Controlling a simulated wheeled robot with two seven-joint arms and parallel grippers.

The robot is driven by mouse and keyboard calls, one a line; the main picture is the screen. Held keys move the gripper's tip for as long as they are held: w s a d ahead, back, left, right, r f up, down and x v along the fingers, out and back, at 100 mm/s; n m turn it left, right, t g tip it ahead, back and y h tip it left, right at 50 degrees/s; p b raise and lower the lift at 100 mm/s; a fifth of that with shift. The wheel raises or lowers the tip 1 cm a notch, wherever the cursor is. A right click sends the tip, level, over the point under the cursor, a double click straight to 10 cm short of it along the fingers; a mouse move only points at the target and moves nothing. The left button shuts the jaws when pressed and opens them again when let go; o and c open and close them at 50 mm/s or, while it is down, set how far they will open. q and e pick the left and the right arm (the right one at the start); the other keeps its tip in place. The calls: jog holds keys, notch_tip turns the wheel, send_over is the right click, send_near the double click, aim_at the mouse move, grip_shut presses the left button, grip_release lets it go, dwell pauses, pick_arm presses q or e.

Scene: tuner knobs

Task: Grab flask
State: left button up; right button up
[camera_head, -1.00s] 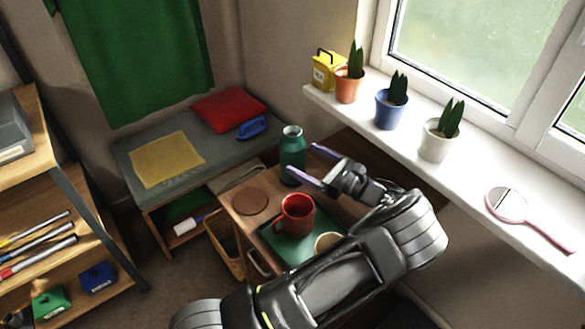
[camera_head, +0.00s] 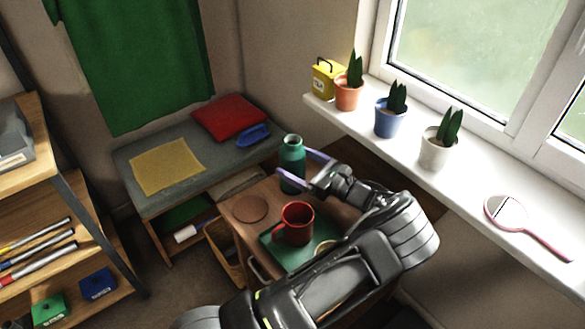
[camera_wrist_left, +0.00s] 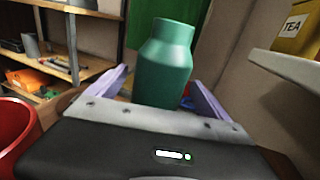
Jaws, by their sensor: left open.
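The green flask (camera_head: 292,164) stands upright on the small wooden table (camera_head: 236,207), near its back edge. My left gripper (camera_head: 297,169) is open beside the flask, its purple fingers reaching toward it. In the left wrist view the flask (camera_wrist_left: 164,66) stands between the two fingers (camera_wrist_left: 160,90), one on each side. Its lower part is hidden behind the gripper body, and I cannot tell whether either finger touches it. My right gripper is not in view.
A red mug (camera_head: 297,223) stands on a green tray (camera_head: 275,252) close to my left arm, beside a brown round coaster (camera_head: 250,208). Potted plants (camera_head: 389,117) and a pink hand mirror (camera_head: 507,212) are on the windowsill. A grey bench (camera_head: 215,165) is behind the table.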

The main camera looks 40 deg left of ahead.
pick_arm(q)
jog(key=a, duration=0.4)
jog(key=shift+p, duration=0.3)
grip_shut()
dwell(1.1)
